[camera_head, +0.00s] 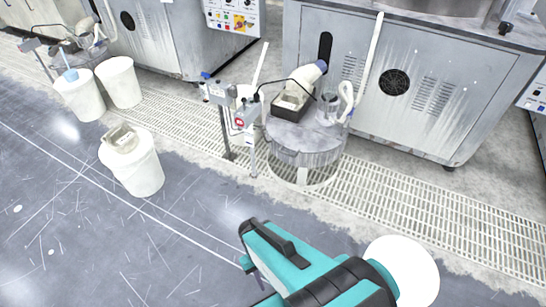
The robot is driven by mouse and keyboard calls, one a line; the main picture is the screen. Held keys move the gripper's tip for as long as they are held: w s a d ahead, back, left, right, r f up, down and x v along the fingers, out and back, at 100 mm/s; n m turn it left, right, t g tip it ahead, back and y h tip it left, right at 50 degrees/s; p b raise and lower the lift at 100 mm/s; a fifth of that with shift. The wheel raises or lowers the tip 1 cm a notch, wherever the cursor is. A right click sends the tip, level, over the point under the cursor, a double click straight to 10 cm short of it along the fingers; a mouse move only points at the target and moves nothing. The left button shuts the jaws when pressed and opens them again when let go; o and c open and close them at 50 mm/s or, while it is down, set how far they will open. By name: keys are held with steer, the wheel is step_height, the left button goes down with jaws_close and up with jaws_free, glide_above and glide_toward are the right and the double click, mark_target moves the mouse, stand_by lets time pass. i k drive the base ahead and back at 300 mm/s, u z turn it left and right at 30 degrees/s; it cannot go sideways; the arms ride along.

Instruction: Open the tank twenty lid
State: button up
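A round grey tank (285,155) stands on the floor grating in front of the right machine. Its flat grey lid (296,130) appears to lie on it, with a dark-rimmed box (291,102) and a clear jug (328,108) on top. No tank number is legible, so I cannot tell whether this is tank twenty. My teal and black gripper (250,262) is at the bottom centre, nearer the camera than the tank and clear of it. Its fingertips are not clearly visible, so I cannot tell whether it is open or shut.
Posts with small grey boxes (247,115) stand left of the tank. A white bucket (137,171) with a clear container on top is on the left floor. Two more white buckets (119,83) stand behind it. The machine (405,85) walls the back. The blue-grey floor at lower left is open.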

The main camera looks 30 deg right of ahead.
mark_target(298, 138)
steer(key=z, duration=0.15)
steer(key=i, duration=0.95)
steer(key=u, duration=0.05)
